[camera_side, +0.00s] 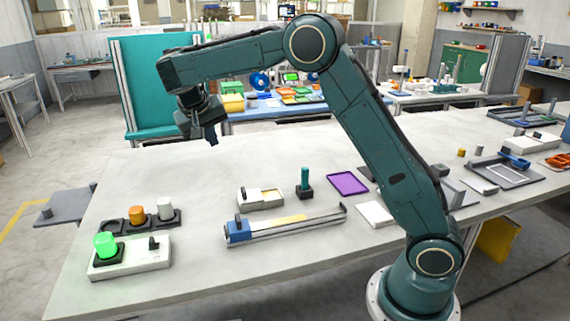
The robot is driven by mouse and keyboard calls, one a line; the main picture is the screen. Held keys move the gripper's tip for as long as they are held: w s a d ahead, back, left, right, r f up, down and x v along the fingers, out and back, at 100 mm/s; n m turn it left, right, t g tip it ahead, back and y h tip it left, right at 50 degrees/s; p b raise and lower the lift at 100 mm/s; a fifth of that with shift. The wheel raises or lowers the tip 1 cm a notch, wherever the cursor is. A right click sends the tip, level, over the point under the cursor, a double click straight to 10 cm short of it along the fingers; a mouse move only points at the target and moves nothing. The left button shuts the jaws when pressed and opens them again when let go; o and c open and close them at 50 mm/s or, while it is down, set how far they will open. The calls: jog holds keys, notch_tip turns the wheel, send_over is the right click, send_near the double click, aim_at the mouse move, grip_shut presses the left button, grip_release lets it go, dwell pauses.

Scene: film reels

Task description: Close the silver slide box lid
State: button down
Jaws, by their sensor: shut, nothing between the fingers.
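A small pale silver-white box (259,198) sits mid-table. My gripper (212,141) is shut and empty. It hangs in the air above the back of the table, up and to the left of the box in the picture, and is not touching it.
A long grey rail with a blue end block (238,230) lies in front of the box. A teal post (305,180) and a purple tray (348,184) stand to its right. A lit green button panel (130,256) and orange and white cylinders are at left. The table's back left is clear.

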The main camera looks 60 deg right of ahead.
jog(key=w+f+m+g+h, duration=0.1)
jog(key=w+f, duration=0.4)
jog(key=f, duration=0.8)
jog(key=shift+m+g+h, duration=0.3)
jog(key=shift+m+g, duration=0.4)
jog(key=shift+m, duration=0.1)
jog(key=shift+w+f, duration=0.1)
jog(key=shift+f, duration=0.05)
send_near(242, 195)
jog(key=w+f, duration=0.2)
jog(key=f, duration=0.1)
jog(key=w+f, duration=0.1)
jog(key=shift+w+d+f, duration=0.1)
jog(key=shift+d+f, duration=0.1)
jog(key=shift+d, duration=0.35)
jog(key=shift+s+d, duration=1.15)
jog(key=shift+s, duration=0.25)
